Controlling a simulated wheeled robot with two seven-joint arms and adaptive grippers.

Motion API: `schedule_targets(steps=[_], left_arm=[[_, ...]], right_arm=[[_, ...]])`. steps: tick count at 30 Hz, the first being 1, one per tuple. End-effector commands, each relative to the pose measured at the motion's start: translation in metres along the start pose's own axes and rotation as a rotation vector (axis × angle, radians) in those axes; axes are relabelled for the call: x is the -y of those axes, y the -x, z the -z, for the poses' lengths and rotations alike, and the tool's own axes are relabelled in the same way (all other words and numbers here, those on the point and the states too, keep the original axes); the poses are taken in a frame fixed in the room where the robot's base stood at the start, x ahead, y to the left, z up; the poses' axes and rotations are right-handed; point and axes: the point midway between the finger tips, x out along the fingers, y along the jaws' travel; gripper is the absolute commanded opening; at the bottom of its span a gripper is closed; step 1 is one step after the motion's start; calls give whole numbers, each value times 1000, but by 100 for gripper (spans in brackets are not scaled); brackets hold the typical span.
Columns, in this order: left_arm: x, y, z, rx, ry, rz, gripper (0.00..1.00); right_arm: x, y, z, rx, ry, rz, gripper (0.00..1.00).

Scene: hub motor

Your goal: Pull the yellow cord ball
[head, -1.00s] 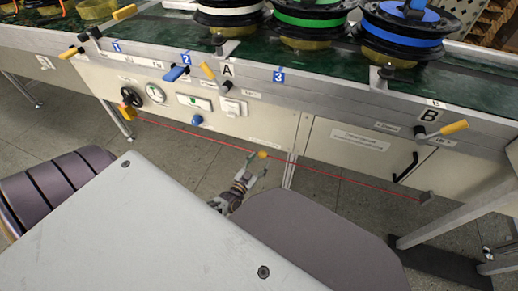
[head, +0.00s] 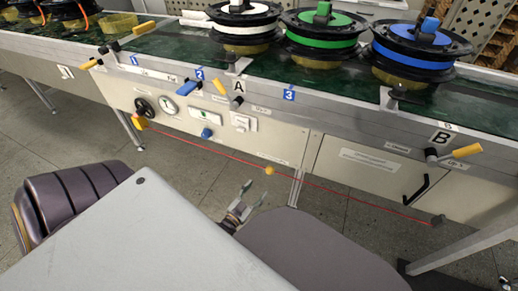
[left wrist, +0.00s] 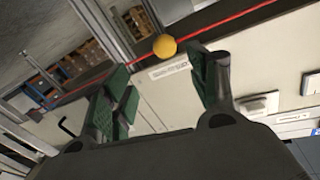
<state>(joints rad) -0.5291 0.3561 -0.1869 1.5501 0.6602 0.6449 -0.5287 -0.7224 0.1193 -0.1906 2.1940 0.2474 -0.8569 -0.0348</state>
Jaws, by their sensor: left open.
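The yellow cord ball (head: 269,170) is on a red cord (head: 340,192) strung along the front of the conveyor bench. My left gripper (head: 247,193) is open and empty, a little below and left of the ball in the head view. In the left wrist view the ball (left wrist: 165,47) shows beyond the gap between the open green-padded fingers (left wrist: 163,78), apart from both. My right gripper is not in view.
The bench front carries a black handwheel (head: 145,107), a blue knob (head: 206,133), yellow-handled levers (head: 467,151) and a black door handle (head: 415,187). Hub motors with white, green and blue rings (head: 427,43) stand on top.

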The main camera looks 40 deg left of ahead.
Motion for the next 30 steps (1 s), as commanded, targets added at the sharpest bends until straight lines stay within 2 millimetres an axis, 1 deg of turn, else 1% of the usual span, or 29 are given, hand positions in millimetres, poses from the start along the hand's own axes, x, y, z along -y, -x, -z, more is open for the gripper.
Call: schedule_targets(steps=[1, 6, 12, 30], left_arm=[[0, 6, 0, 2, 1, 0, 59], [0, 22, 0, 2, 1, 0, 59], [0, 34, 0, 1, 0, 0, 59], [0, 36, 0, 0, 1, 0, 59]], right_arm=[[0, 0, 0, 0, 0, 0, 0], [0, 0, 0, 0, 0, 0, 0], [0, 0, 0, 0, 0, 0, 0], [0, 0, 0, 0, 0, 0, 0]])
